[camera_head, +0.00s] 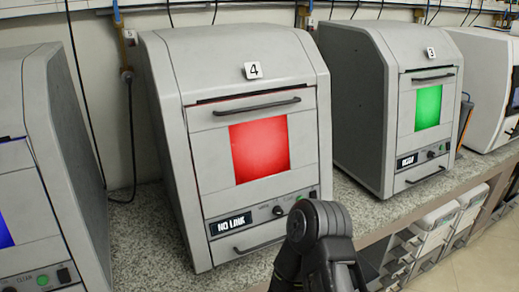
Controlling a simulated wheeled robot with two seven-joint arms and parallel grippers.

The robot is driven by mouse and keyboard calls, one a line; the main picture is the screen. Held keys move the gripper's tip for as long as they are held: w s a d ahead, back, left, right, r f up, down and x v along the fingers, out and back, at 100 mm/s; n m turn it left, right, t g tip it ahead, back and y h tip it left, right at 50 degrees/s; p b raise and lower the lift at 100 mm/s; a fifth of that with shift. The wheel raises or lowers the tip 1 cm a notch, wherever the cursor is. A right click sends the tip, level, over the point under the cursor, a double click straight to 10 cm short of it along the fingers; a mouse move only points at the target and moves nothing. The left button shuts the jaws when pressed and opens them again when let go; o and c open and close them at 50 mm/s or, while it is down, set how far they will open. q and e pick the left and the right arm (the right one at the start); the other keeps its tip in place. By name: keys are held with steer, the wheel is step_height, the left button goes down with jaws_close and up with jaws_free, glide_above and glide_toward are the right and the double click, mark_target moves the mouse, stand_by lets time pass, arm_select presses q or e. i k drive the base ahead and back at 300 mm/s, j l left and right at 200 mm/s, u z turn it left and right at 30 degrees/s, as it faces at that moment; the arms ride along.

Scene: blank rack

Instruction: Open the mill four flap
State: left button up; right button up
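Mill four (153,110) is a grey cabinet in the middle left of the head view, with a "4" label (253,70) on its sloping top. Its flap (208,157) is the front panel with a glowing red window (260,148) and a dark bar handle (257,105) along its upper part. The flap looks shut, with a thin dark gap along its top edge. A dark link of my arm rises from the bottom centre, in front of the mill's lower right corner. Neither gripper shows, and nothing touches the handle.
Below the flap are a small display (231,224), a knob and a lower handle (262,243). Mill three (355,110), with a green window, stands to the right. Another grey machine (75,170) stands close on the left. The speckled counter (150,240) has narrow gaps between machines. White drawers (437,228) sit below.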

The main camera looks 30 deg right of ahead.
mark_target(274, 157)
steer(key=l+z, duration=0.2)
steer(key=z, duration=0.15)
steer(key=k+l+z, duration=0.1)
steer(key=z, duration=0.25)
steer(key=l+z, duration=0.4)
steer(key=j, duration=0.1)
